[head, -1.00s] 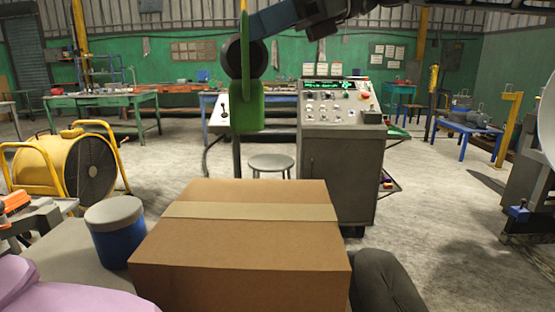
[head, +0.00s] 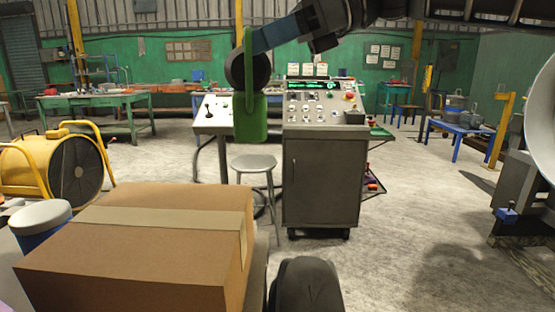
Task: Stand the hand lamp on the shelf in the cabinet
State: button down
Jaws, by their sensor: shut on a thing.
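My gripper (head: 268,36) reaches in from the upper right and is shut on the hand lamp. The lamp has a green body (head: 250,119), a green upright strip and a round black head (head: 247,70). It hangs upright in the air in front of the console, with nothing touching it from below. A grey metal cabinet (head: 321,180) with a sloping control panel on top stands behind and to the right of the lamp. Its door is closed. I cannot tell whether it is the task's cabinet. No inside shelf is in view.
A taped cardboard box (head: 135,255) fills the lower left, beside a blue drum (head: 40,228). A round stool (head: 254,164) stands left of the grey cabinet. A yellow fan (head: 60,165) is at left. Concrete floor is clear right of centre.

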jog(key=w+d+f+m+t+h+p, duration=0.15)
jog(key=d+f+m+t, duration=0.3)
jog(key=f, duration=0.65)
jog(key=w+d+f+m+t+h, duration=0.1)
jog(key=w+d+f+m+t, duration=0.2)
jog(key=d+f, duration=0.55)
jog(key=w+d+f+m+t+h+p, duration=0.1)
jog(key=w+d+f+m+t+h, duration=0.2)
jog(key=f, duration=1.1)
jog(key=s+d+f+m+t+h, duration=0.2)
jog(key=s+d+f+m+h, duration=0.1)
jog(key=s+f, duration=0.7)
jog(key=s+d+f+m+t+h+p, duration=0.1)
jog(key=s+d+f+m+h, duration=0.3)
jog(key=s+f, duration=0.7)
notch_tip(320, 180, down, 5)
jog(key=shift+s+d+m+t+h, duration=0.25)
jog(key=shift+m+t+h, duration=0.2)
jog(key=shift+m+t, duration=0.45)
jog(key=shift+d, duration=0.1)
jog(key=shift+w, duration=0.1)
